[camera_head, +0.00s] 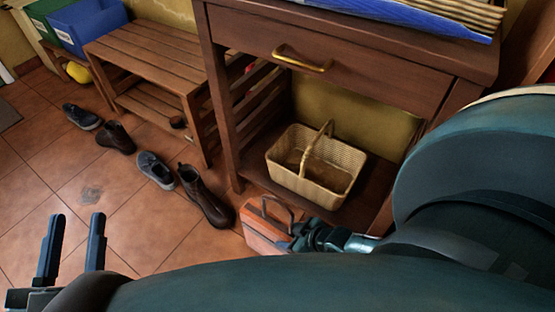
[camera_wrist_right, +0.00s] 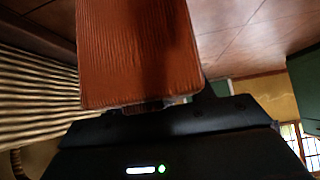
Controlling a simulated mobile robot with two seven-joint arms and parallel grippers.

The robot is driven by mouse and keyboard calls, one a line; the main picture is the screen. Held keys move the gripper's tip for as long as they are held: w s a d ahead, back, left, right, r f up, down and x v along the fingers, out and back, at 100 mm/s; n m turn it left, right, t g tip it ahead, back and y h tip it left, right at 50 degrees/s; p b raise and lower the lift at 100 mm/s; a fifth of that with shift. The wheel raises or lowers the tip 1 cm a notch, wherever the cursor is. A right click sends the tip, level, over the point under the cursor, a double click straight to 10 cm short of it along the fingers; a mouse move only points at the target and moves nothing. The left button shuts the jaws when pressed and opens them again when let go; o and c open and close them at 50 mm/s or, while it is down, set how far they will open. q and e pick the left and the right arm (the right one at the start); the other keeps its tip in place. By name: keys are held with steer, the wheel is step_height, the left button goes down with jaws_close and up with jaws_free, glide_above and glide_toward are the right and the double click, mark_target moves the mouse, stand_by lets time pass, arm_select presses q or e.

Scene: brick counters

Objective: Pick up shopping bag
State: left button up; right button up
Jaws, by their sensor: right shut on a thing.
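The shopping bag (camera_head: 262,232) is a small orange-brown bag with a dark looped handle. In the head view it is low in the middle, in front of the console table. My right gripper (camera_head: 296,233) is shut on the bag at its right side; the exact grip spot is partly hidden. In the right wrist view the bag's ribbed orange-brown side (camera_wrist_right: 138,50) fills the upper middle, close against the gripper. I cannot tell whether the bag touches the floor. My left gripper (camera_head: 75,220) is open and empty at the lower left, over the floor.
A wooden console table (camera_head: 330,60) with a brass-handled drawer stands behind the bag. A wicker basket (camera_head: 316,168) sits on its lower shelf. A slatted bench (camera_head: 160,55) and several shoes (camera_head: 200,195) are to the left. Tiled floor (camera_head: 110,195) is free at the lower left.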

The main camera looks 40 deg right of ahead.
steer(key=c, duration=0.5)
